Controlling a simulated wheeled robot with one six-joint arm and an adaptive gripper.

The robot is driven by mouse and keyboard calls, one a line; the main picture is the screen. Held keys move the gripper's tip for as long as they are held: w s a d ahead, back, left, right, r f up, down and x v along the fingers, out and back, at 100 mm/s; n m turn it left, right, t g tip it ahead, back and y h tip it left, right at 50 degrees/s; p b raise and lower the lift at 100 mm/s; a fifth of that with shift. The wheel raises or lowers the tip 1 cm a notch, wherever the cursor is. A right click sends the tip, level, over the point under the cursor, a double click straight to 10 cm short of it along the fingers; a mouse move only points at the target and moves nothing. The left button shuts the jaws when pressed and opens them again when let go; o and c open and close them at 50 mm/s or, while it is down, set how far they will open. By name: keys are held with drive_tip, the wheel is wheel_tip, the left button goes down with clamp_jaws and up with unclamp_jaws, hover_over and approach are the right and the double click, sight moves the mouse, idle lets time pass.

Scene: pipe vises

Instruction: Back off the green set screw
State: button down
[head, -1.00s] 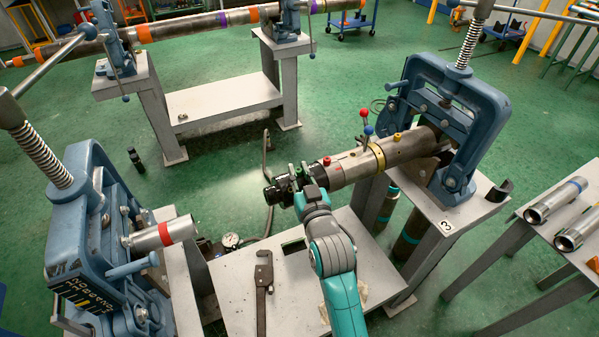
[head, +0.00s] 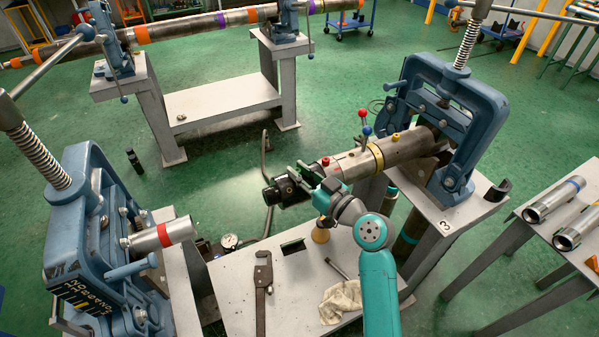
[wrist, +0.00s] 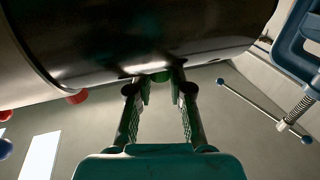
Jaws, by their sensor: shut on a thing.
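The green set screw (wrist: 160,76) shows as a small green knob at the side of the dark pipe end (wrist: 170,35) in the wrist view. My gripper (wrist: 160,85) is shut on it, with one finger on each side. In the head view my gripper (head: 302,173) is at the near-left end of the grey pipe (head: 355,165), by its black end fitting (head: 285,190). The fingers hide the green screw there. A red set screw (head: 325,161) and a yellow one (head: 396,137) stand further along the pipe.
A blue vise (head: 455,125) holds the pipe's far end. Red-and-blue-knobbed levers (head: 366,130) stand on the pipe.

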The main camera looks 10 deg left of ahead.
drive_tip(key=shift+w+d+n+g+y, duration=0.1)
drive_tip(key=shift+n+g+y, duration=0.7)
drive_tip(key=shift+g, duration=0.4)
drive_tip(key=shift+w+n+g+y, duration=0.1)
drive_tip(key=shift+n+g+y, duration=0.5)
drive_tip(key=shift+n+g, duration=0.5)
drive_tip(key=shift+f+g, duration=0.1)
drive_tip(key=shift+g, duration=0.3)
drive_tip(key=c, duration=1.1)
unclamp_jaws()
drive_tip(key=shift+o, duration=0.2)
drive_tip(key=v, duration=1.2)
drive_tip(key=shift+f, duration=0.1)
